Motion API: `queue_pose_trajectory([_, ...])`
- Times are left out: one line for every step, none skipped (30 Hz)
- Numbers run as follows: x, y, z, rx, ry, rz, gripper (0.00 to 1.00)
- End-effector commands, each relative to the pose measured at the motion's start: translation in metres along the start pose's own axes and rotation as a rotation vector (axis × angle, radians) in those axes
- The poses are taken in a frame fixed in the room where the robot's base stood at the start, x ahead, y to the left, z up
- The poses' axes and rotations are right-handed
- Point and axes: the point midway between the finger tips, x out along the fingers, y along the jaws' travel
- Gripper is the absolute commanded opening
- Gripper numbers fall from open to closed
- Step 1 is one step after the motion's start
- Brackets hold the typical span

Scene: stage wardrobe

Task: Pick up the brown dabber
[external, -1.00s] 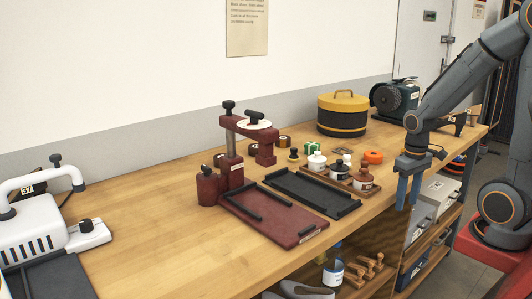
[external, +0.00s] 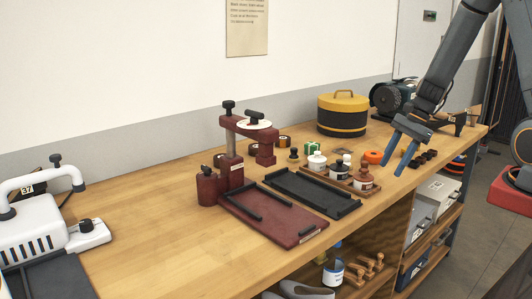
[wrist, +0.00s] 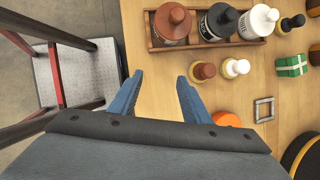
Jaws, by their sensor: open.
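The brown dabber (wrist: 204,71) stands on the bench in the wrist view, a small brown knob on a pale base. It is just right of my right fingertip and apart from it. A white dabber (wrist: 235,68) stands close beside it on the right. In the external view I cannot clearly pick out the brown dabber among the bottles. My gripper (wrist: 160,78) is open and empty. In the external view my gripper (external: 392,169) points down over the bench's front edge, right of the bottle rack.
A wooden rack (wrist: 191,46) holds brown, black and white bottles beside the dabbers. An orange ring (wrist: 227,119), a small grey frame (wrist: 264,109), a green box (wrist: 291,66) and a black dabber (wrist: 292,23) are near. A yellow-and-black round box (external: 342,115) stands behind.

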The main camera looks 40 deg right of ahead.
Motion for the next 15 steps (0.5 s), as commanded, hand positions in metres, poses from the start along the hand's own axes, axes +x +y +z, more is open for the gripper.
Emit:
queue_pose_trajectory([-0.010, -0.017, 0.005, 0.107, -0.013, -0.031, 0.43])
queue_pose_trajectory([-0.012, -0.026, 0.007, 0.174, -0.022, -0.050, 0.43])
queue_pose_trajectory([-0.014, -0.038, 0.009, 0.252, -0.034, -0.071, 0.43])
queue_pose_trajectory([-0.015, -0.046, 0.010, 0.304, -0.042, -0.086, 0.43])
queue_pose_trajectory([-0.016, -0.053, 0.011, 0.351, -0.049, -0.099, 0.43])
queue_pose_trajectory([-0.017, -0.061, 0.012, 0.404, -0.058, -0.113, 0.43])
queue_pose_trajectory([-0.018, -0.066, 0.012, 0.437, -0.064, -0.121, 0.43])
queue_pose_trajectory([-0.018, -0.069, 0.012, 0.462, -0.068, -0.128, 0.43])
queue_pose_trajectory([-0.018, -0.073, 0.013, 0.489, -0.073, -0.134, 0.43])
queue_pose_trajectory([-0.017, -0.075, 0.013, 0.502, -0.076, -0.137, 0.43])
queue_pose_trajectory([-0.016, -0.076, 0.013, 0.511, -0.078, -0.139, 0.43])
queue_pose_trajectory([-0.013, -0.078, 0.013, 0.519, -0.080, -0.140, 0.43])
queue_pose_trajectory([-0.011, -0.078, 0.013, 0.521, -0.080, -0.140, 0.43])
queue_pose_trajectory([-0.008, -0.079, 0.013, 0.522, -0.080, -0.140, 0.43])
queue_pose_trajectory([-0.003, -0.079, 0.013, 0.521, -0.080, -0.140, 0.43])
